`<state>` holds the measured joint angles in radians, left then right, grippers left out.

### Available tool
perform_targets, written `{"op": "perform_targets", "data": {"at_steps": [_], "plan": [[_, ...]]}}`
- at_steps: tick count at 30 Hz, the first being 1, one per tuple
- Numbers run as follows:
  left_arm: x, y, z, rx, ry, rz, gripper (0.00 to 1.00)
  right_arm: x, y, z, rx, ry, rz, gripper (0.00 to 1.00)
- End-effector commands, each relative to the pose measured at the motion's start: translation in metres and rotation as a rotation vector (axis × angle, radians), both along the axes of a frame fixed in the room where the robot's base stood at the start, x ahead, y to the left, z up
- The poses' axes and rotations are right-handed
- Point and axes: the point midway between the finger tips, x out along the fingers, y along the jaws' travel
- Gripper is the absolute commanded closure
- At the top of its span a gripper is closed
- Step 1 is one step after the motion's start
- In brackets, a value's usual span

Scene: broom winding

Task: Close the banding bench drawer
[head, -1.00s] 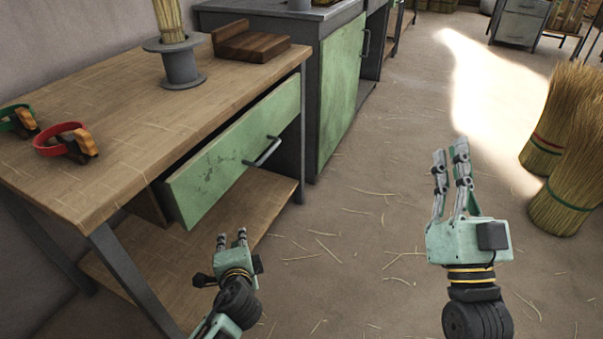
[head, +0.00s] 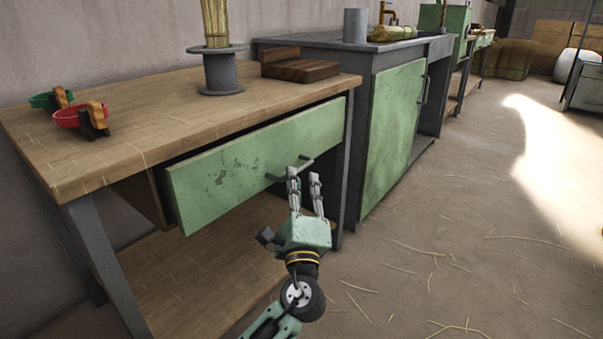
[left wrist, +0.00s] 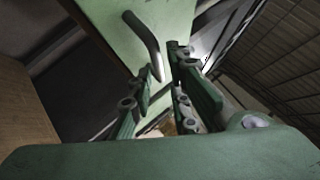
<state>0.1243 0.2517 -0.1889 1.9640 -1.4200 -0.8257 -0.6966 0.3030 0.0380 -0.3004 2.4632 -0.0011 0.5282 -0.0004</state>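The banding bench (head: 130,140) has a wooden top and dark metal legs. Its green drawer (head: 235,170) stands partly out, with a gap showing behind the front panel. The drawer's bar handle (head: 290,170) is near the right end of the front. My left gripper (head: 304,177) is right at the handle, its fingers upright and apart. In the left wrist view the fingers of my left gripper (left wrist: 165,75) are spread near the handle (left wrist: 143,42) and the green drawer front (left wrist: 115,20). I cannot tell whether they touch it. My right gripper is out of view.
On the bench top are a grey spool stand (head: 221,75) with bristles, a dark wooden block (head: 300,70), and red (head: 80,115) and green (head: 50,99) banded tools. A green-doored sink cabinet (head: 390,125) stands right of the bench. The floor at right is open, with scattered straw.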

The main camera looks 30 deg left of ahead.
Motion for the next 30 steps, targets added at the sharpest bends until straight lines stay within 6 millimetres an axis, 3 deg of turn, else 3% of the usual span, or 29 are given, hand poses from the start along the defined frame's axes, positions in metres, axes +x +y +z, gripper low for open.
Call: {"op": "perform_targets", "data": {"at_steps": [9,19,25,30], "plan": [[0.032,0.023,0.015,0.000,0.000,0.000,0.83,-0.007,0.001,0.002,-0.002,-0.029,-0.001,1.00],[0.036,0.025,0.017,-0.001,0.002,0.000,0.83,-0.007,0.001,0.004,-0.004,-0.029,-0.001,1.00],[0.035,0.025,0.017,-0.003,0.002,0.000,0.99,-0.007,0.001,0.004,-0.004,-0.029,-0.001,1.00],[0.035,0.025,0.017,-0.002,0.003,0.000,1.00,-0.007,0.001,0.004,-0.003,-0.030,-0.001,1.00]]}}
